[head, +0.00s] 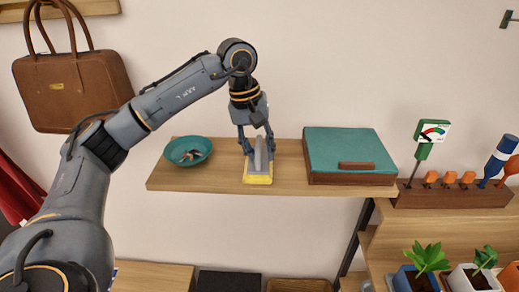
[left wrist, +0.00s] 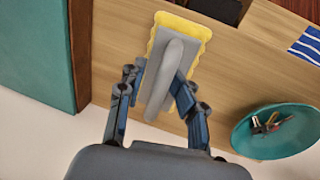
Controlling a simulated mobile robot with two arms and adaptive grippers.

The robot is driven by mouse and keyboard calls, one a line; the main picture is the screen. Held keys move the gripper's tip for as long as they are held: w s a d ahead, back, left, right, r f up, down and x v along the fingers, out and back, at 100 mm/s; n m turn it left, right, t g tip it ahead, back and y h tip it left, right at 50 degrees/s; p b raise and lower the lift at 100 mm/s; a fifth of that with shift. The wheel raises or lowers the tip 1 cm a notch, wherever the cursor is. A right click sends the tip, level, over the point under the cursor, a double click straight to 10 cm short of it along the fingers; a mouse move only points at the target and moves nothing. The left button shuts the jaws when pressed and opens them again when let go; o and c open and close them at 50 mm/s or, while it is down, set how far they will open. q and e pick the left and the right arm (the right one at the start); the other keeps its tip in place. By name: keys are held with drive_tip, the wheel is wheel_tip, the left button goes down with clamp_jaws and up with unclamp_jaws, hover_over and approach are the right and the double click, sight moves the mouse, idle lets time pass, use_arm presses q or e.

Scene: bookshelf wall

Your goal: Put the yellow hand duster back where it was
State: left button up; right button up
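The yellow hand duster (head: 258,177) has a yellow pad, a grey back and a grey handle. It rests pad down on the wooden shelf (head: 215,181), between a teal bowl and a teal-topped box. My left gripper (head: 257,150) points down over it, with a finger on either side of the handle. In the left wrist view the duster (left wrist: 165,80) lies between the fingers of the left gripper (left wrist: 160,75). The fingers are spread, with some gap showing beside the handle. My right gripper is in neither view.
The teal bowl (head: 173,158) with small items stands left of the duster. The box (head: 349,152) with a brown front is close on the right. Further right is a rack (head: 455,196) of tools, with potted plants (head: 428,260) below. Bare shelf lies between bowl and duster.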

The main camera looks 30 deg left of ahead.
sight(258, 144)
use_arm(q)
drive_tip(key=shift+r, duration=0.25)
drive_tip(key=shift+a+r, duration=0.1)
drive_tip(key=shift+r, duration=0.25)
drive_tip(key=r, duration=0.3)
drive_tip(key=a+r+b, duration=0.1)
drive_tip(key=r, duration=0.1)
drive_tip(key=shift+s+r, duration=0.1)
drive_tip(key=shift+s, duration=0.2)
drive_tip(key=r, duration=0.4)
drive_tip(key=a+r+p, duration=0.1)
drive_tip(key=shift+s+r, duration=0.3)
drive_tip(key=shift+r, duration=0.1)
